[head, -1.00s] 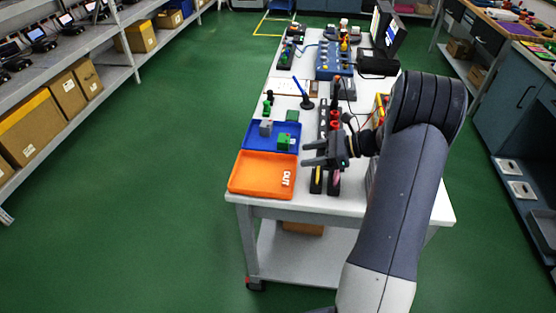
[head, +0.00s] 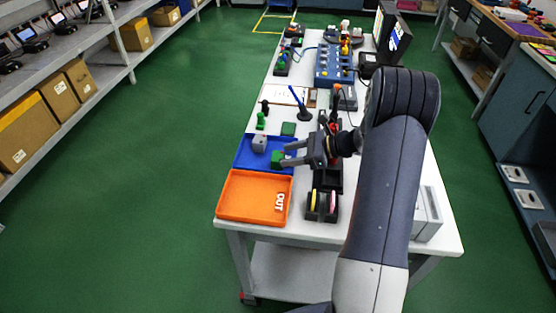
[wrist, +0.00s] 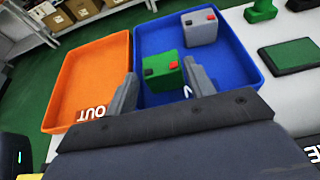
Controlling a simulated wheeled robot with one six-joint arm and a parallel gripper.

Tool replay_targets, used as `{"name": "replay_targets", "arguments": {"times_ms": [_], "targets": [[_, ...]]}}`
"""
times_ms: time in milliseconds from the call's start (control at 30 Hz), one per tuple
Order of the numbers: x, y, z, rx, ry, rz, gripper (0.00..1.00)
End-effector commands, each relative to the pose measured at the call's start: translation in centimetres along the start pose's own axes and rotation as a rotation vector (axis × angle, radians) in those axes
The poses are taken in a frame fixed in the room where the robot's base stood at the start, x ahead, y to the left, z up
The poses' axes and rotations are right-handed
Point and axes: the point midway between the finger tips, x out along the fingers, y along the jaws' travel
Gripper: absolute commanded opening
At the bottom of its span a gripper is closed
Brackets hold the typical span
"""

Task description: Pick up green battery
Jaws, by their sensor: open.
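The green battery (wrist: 163,71) stands in the blue tray (wrist: 240,58), with a dark and a red terminal on top. In the head view the green battery (head: 277,158) shows just by the fingertips of my gripper (head: 287,155). In the wrist view my gripper (wrist: 160,88) is open, its fingers on either side of the near part of the battery. I cannot tell whether they touch it. A grey battery (wrist: 200,27) stands behind it in the same tray and also shows in the head view (head: 259,143).
An orange tray (head: 232,196) marked OUT adjoins the blue tray. A dark holder with yellow and pink rolls (head: 322,206) stands right of it. Green and dark small objects, a pen stand (head: 304,112) and a blue device (head: 334,66) are farther back on the white table.

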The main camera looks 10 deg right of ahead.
Motion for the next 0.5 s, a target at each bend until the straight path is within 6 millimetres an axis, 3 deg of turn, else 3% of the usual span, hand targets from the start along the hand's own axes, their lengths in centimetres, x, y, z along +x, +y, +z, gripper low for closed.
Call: {"name": "replay_targets", "arguments": {"times_ms": [267,500], "targets": [[4.1,0.0,0.0,0.000,0.001,0.004,0.51],[4.4,-0.1,-0.1,0.000,0.001,0.001,0.51]]}}
